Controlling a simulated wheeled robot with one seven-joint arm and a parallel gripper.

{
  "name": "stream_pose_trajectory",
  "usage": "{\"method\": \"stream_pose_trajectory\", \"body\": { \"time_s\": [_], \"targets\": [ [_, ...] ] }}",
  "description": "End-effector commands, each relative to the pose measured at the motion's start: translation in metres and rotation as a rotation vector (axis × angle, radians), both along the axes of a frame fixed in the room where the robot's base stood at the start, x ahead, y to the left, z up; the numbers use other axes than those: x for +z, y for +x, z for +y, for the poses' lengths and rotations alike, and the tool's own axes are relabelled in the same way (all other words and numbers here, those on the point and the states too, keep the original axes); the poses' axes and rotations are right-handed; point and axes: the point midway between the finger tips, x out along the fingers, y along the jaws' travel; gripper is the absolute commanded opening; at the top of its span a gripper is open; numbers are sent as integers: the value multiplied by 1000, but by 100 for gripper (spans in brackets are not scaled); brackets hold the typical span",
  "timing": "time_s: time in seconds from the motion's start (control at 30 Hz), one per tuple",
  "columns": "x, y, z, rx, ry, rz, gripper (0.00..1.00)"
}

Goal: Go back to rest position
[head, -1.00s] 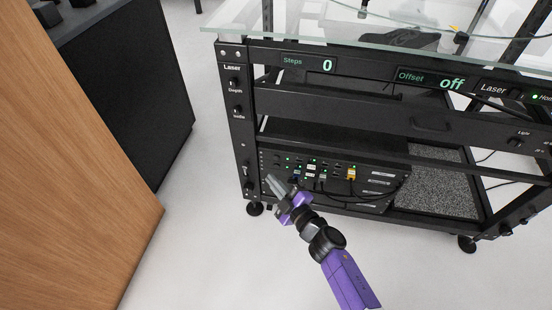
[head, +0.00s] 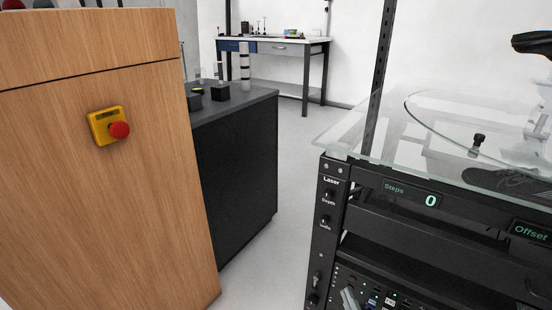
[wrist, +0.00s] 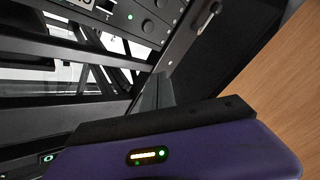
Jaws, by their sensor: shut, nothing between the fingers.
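My gripper (wrist: 157,92) shows in the wrist view, with its grey fingers together and empty beyond the purple housing. The rack (head: 330,215) has a glass top (head: 365,140), a Laser panel and displays reading Steps 0 and Offset. In the wrist view, rack posts and a panel with knobs (wrist: 150,22) lie close beyond the fingers.
A wooden cabinet (head: 110,200) with a red emergency button (head: 119,130) stands at left. A black cabinet (head: 240,175) stands behind it. Clear floor (head: 293,180) runs between this cabinet and the rack. A workbench (head: 285,43) stands at the back.

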Motion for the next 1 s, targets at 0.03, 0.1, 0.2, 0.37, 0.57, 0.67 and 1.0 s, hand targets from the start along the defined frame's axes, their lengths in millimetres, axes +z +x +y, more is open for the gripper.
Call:
{"method": "stream_pose_trajectory", "body": {
  "time_s": [0.03,0.1,0.2,0.37,0.57,0.67,1.0],
  "targets": [
    [7,-14,-1,-14,37,-8,0],
    [17,-34,-3,-30,96,-20,0],
    [28,-66,-4,-50,174,-26,0],
    [44,-129,-4,-78,311,-14,0],
    [69,-211,-3,-109,476,27,0],
    [84,-249,-3,-123,549,56,0],
    [133,-349,-1,-170,728,178,0]
  ]
}}
